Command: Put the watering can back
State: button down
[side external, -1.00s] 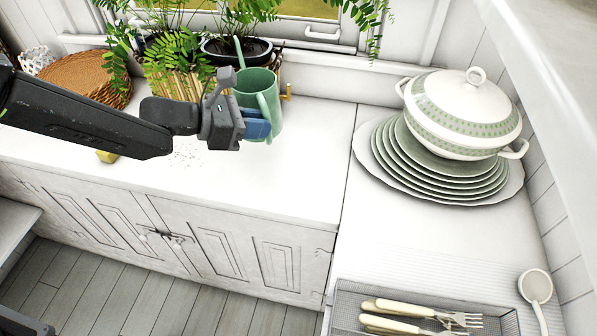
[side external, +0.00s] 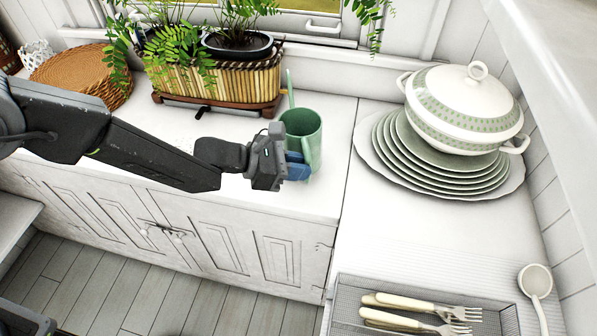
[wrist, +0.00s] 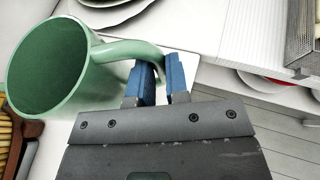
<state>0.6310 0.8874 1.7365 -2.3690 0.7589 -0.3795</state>
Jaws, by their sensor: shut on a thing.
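The green watering can (side external: 301,124) is upright near the right end of the white counter in the side view. Its thin spout sticks up on the left. In the wrist view the can (wrist: 48,66) shows its open top and its handle running to the right. My gripper (side external: 299,168) is shut on the can's handle, with the blue finger pads either side of it. The gripper also shows in the wrist view (wrist: 161,82). I cannot tell whether the can's base touches the counter.
A bamboo planter (side external: 222,85) with ferns stands behind, by the window. A woven stack (side external: 80,76) lies at the back left. Plates (side external: 437,172) with a lidded tureen (side external: 463,108) stand to the right. A cutlery tray (side external: 493,322) is at the front right. The counter left of the can is largely bare.

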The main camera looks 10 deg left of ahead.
jog(key=shift+f, duration=1.15)
jog(key=c, duration=1.1)
grip_release()
jog(key=shift+f, duration=0.15)
jog(key=shift+a+r, duration=0.15)
jog(key=shift+r, duration=0.1)
jog(key=v, duration=1.1)
jog(key=shift+s+a, duration=0.2)
jog(key=shift+a, duration=0.1)
jog(key=shift+r, duration=0.15)
